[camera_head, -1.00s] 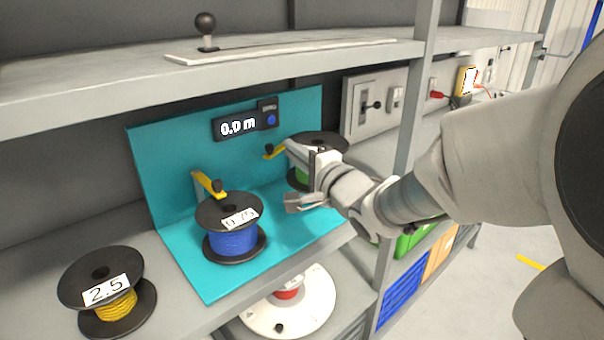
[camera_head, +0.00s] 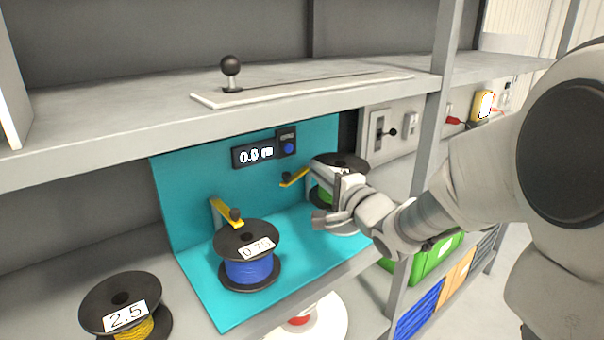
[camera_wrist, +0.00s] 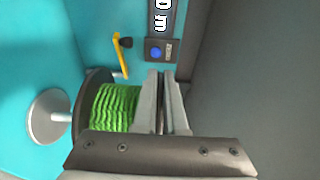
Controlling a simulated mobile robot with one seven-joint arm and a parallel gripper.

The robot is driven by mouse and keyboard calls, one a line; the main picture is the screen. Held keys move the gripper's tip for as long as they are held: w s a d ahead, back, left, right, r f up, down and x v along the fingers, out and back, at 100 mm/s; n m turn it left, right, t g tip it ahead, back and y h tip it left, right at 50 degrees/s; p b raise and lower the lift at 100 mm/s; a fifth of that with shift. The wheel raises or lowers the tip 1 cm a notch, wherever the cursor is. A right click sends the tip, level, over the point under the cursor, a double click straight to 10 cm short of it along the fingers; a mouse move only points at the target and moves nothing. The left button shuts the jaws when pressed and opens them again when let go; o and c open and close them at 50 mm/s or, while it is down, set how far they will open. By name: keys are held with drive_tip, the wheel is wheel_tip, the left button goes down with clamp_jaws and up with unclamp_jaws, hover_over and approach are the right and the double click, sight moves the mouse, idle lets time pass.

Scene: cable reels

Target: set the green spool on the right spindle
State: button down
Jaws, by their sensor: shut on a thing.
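The green spool (camera_head: 323,196), black-flanged with green wire, is off the shelf at the right side of the teal stand (camera_head: 205,290). My gripper (camera_head: 335,205) is shut on it. In the wrist view the fingers (camera_wrist: 161,100) close at the upper flange, beside the green winding (camera_wrist: 113,107). The right spindle (camera_wrist: 48,117) shows there as a pale disc with a short post pointing at the spool's lower flange. The spool is above the disc; whether the post tip touches the flange or enters the bore I cannot tell.
A blue spool (camera_head: 249,268) stands on the stand's left side under a yellow arm (camera_head: 224,213). Another yellow arm (camera_head: 295,177) is close by the green spool. A yellow spool (camera_head: 140,328) stands at front left. A shelf (camera_head: 120,120) overhangs; an upright (camera_head: 425,150) stands right.

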sight(325, 163)
drive_tip(key=w, duration=0.1)
drive_tip(key=w+d+p, duration=0.1)
drive_tip(key=w+p, duration=0.1)
drive_tip(key=shift+w+d+f, duration=0.1)
drive_tip(key=shift+w+d, duration=0.05)
drive_tip(key=shift+d, duration=0.25)
drive_tip(key=shift+w+d+f+p, duration=0.2)
drive_tip(key=shift+w+f+p, duration=0.1)
drive_tip(key=shift+w+p, duration=0.05)
drive_tip(key=shift+f+b, duration=0.75)
drive_tip(key=shift+f, duration=0.1)
drive_tip(key=shift+f, duration=0.2)
drive_tip(key=shift+f+b, duration=0.5)
drive_tip(key=shift+f, duration=0.1)
drive_tip(key=shift+f, duration=0.2)
drive_tip(key=shift+f+b, duration=1.05)
drive_tip(key=shift+f, duration=0.15)
drive_tip(key=shift+f, duration=0.1)
drive_tip(key=shift+f+b, duration=1.05)
drive_tip(key=shift+f, duration=0.2)
